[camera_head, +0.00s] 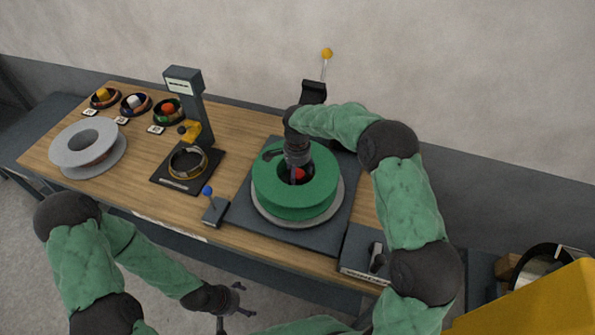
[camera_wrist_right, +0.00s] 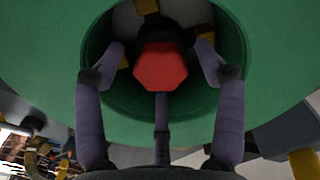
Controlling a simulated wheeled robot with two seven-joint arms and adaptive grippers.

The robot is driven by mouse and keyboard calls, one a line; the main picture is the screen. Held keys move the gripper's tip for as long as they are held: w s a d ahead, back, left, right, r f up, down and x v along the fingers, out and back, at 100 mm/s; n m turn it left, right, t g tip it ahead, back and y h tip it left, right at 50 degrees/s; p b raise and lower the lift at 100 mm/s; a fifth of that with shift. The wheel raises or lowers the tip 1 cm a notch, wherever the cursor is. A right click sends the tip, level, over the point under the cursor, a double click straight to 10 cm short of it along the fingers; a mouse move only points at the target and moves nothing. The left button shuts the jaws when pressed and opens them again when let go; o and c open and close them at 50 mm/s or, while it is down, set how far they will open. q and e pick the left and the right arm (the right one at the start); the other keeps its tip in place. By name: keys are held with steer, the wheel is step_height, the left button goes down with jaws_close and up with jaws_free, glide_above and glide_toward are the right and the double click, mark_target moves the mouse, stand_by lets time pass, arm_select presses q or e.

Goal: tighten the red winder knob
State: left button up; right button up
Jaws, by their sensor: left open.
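The red winder knob (camera_head: 298,175) sits in the central hole of the green spool (camera_head: 290,205) on the winder at the table's right. In the right wrist view the knob (camera_wrist_right: 160,67) is a red faceted cap in the middle of the hole. My right gripper (camera_head: 296,170) reaches down into the hole from above. Its fingers (camera_wrist_right: 160,75) stand around the knob with visible gaps at left and right, so it looks open. The head view hides part of the knob behind this gripper. My left gripper (camera_head: 235,308) is open and empty in front of the table, low in the picture.
A blue-knobbed lever box (camera_head: 215,211) stands left of the spool, and a grey switch box (camera_head: 365,256) at front right. A scale-like stand (camera_head: 188,165) holds a copper ring (camera_head: 187,162). A grey empty reel (camera_head: 88,146) and several small bowls are at left.

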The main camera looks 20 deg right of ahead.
mark_target(297, 173)
step_height(297, 173, up, 12)
stand_by(0.8)
stand_by(0.3)
